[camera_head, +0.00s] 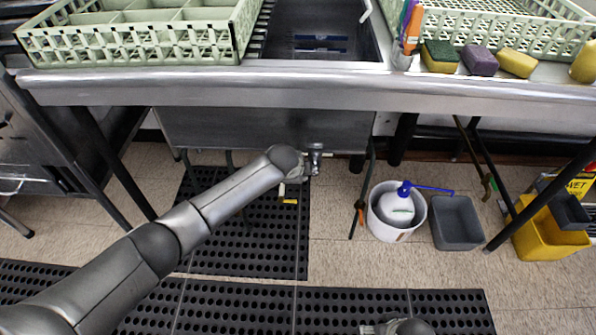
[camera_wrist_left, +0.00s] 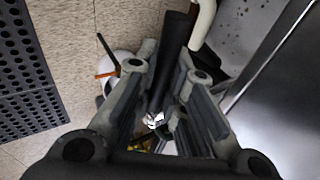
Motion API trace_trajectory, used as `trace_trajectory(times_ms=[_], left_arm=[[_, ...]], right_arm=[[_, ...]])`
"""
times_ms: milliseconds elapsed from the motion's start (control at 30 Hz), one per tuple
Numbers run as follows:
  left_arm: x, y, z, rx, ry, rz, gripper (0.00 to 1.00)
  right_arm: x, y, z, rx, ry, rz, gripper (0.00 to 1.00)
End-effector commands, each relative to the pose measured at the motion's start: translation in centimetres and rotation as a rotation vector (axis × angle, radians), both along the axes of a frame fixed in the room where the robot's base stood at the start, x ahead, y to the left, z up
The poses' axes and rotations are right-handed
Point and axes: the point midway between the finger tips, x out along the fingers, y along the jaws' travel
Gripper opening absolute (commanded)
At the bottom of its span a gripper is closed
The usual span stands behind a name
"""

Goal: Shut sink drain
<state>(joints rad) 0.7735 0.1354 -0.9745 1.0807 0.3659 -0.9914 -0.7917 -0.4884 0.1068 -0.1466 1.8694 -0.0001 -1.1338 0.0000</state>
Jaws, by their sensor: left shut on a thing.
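The steel sink (camera_head: 265,130) hangs under the counter, its basin underside facing me. My left gripper (camera_head: 314,160) is below the sink's front, at the drain fittings. In the left wrist view the gripper (camera_wrist_left: 168,75) has its fingers on either side of a dark rod (camera_wrist_left: 172,50), which looks like the drain lever, and is shut on it. The fingers hide much of the fittings. A small yellow part (camera_head: 289,201) shows just below the gripper. A grey part of my right arm (camera_head: 395,327) shows at the bottom edge; its jaws cannot be made out.
A white bucket (camera_head: 378,225) with a blue-topped bottle, a grey tub (camera_head: 457,222) and a yellow mop bucket (camera_head: 545,235) stand on the floor to the right. Black perforated mats (camera_head: 250,250) cover the floor. Green racks (camera_head: 140,45) and sponges (camera_head: 480,60) sit on the counter.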

Motion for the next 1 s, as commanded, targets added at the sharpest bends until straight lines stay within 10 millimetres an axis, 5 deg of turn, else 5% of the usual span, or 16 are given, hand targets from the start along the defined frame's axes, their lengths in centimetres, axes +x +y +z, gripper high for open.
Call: trace_trajectory(times_ms=[233,267,333,767,1000], left_arm=[[0.0,0.0,0.0,0.003,-0.001,-0.003,0.0],[0.0,0.0,0.0,0.003,-0.001,-0.003,0.15],[0.0,0.0,0.0,0.003,-0.001,-0.003,0.22],[-0.3,0.0,0.5,0.001,0.0,-0.002,0.22],[-1.7,0.5,2.6,0.001,-0.002,-0.002,0.22]], right_arm=[[0.0,0.0,0.0,0.0,0.0,0.0,0.7],[0.0,0.0,0.0,0.0,0.0,0.0,0.7],[0.0,0.0,0.0,0.0,0.0,0.0,0.7],[0.1,0.0,0.1,0.001,-0.002,-0.001,0.7],[0.0,0.0,0.0,0.0,-0.001,0.0,0.7]])
